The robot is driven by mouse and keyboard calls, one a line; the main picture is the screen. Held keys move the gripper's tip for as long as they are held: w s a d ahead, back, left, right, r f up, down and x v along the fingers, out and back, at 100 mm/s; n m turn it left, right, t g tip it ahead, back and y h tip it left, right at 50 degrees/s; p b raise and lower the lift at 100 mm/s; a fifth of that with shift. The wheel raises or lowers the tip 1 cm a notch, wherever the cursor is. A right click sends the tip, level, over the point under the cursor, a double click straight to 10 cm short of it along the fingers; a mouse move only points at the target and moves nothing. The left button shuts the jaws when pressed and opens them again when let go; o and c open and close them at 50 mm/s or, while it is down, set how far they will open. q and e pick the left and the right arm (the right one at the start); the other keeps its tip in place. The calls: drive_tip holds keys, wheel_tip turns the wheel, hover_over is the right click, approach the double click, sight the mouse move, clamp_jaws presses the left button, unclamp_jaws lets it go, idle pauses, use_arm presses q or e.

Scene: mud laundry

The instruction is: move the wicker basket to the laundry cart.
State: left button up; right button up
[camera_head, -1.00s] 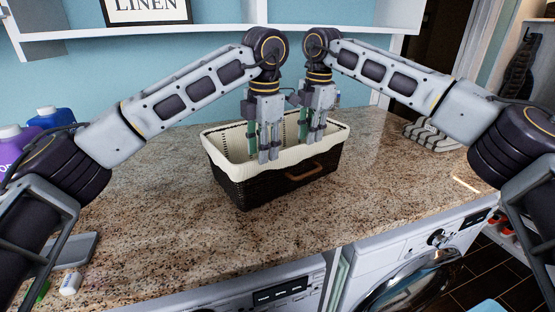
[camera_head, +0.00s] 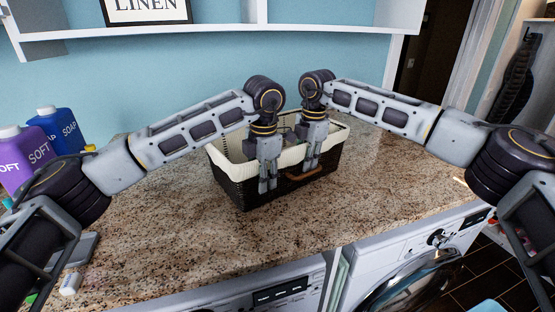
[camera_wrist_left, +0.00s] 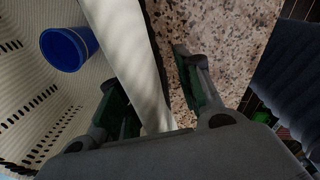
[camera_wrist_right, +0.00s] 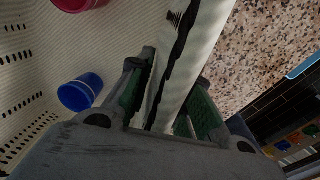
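The dark wicker basket (camera_head: 240,190) with a cream liner and a brown front handle (camera_head: 303,174) sits upright on the granite counter. My left gripper (camera_head: 268,187) and my right gripper (camera_head: 310,165) point down at its front rim, left and right of the basket's middle. In the left wrist view the open fingers straddle the lined rim (camera_wrist_left: 138,60), one inside and one outside. The right wrist view shows the same around the rim (camera_wrist_right: 190,70), with a gap at the outer finger. Blue cups (camera_wrist_left: 68,48) and a red one (camera_wrist_right: 78,3) lie inside. I cannot identify the laundry cart.
Purple (camera_head: 22,160) and blue (camera_head: 58,130) bottles stand at the counter's left. A grey flat object (camera_head: 80,248) and small white bottle (camera_head: 70,284) lie near the front left. White machines (camera_head: 405,255) stand below the counter. A blue edge (camera_head: 488,307) shows at bottom right, unclear.

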sight(308, 144)
use_arm(q)
drive_tip(key=shift+c, duration=0.3)
use_arm(e)
drive_tip(key=shift+c, duration=0.4)
use_arm(q)
drive_tip(key=c, duration=0.5)
use_arm(e)
clamp_jaws()
use_arm(q)
clamp_jaws()
drive_tip(key=shift+r+p, duration=0.4)
use_arm(e)
drive_tip(key=shift+w+r, duration=0.1)
drive_tip(key=shift+r, duration=0.35)
